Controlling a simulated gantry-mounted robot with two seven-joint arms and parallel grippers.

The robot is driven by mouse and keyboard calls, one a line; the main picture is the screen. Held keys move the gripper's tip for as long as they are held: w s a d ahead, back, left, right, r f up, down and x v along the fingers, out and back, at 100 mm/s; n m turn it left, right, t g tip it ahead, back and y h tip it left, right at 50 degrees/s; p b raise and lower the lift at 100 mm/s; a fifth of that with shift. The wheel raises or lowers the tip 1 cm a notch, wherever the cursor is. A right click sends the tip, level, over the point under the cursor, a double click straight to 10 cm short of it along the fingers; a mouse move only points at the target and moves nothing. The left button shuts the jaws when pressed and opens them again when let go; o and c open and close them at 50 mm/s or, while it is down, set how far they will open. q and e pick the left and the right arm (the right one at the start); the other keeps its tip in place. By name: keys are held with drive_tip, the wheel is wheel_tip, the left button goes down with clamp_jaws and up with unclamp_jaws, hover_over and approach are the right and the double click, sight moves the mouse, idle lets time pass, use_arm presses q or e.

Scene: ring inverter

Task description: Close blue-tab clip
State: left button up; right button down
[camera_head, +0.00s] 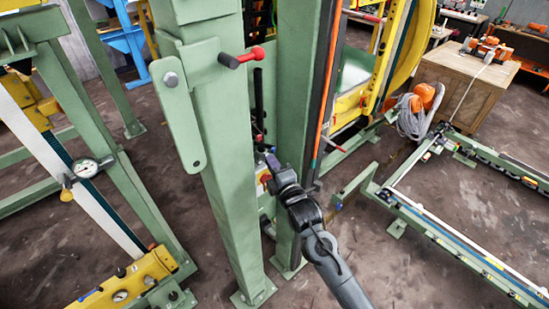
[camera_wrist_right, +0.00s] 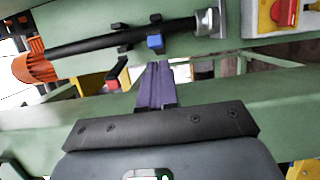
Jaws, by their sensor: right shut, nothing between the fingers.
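The blue-tab clip (camera_wrist_right: 155,41) shows in the right wrist view on the green beam, at a black cable (camera_wrist_right: 90,42). Its blue tab is on the cable's lower side, and a black prong stands above the cable. I cannot tell whether the clip is fully closed. My right gripper (camera_wrist_right: 156,68) has its purple fingers together and empty, with the tips just below the blue tab; I cannot tell if they touch it. In the head view the right gripper (camera_head: 271,163) is beside the green post, and the clip is not discernible there. My left gripper is not in view.
In the right wrist view, another black clip (camera_wrist_right: 121,27) sits left on the cable, orange strands (camera_wrist_right: 34,64) are at its left end, and a red-yellow switch (camera_wrist_right: 283,13) is right. In the head view, green posts (camera_head: 225,150) stand close to my right arm.

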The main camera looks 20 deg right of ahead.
drive_tip(key=shift+w+d, duration=0.5)
drive_tip(key=shift+w, duration=0.1)
drive_tip(key=shift+d, duration=0.15)
drive_tip(key=shift+d+n+y, duration=0.25)
drive_tip(key=shift+n+y, duration=0.05)
drive_tip(key=shift+y, duration=0.1)
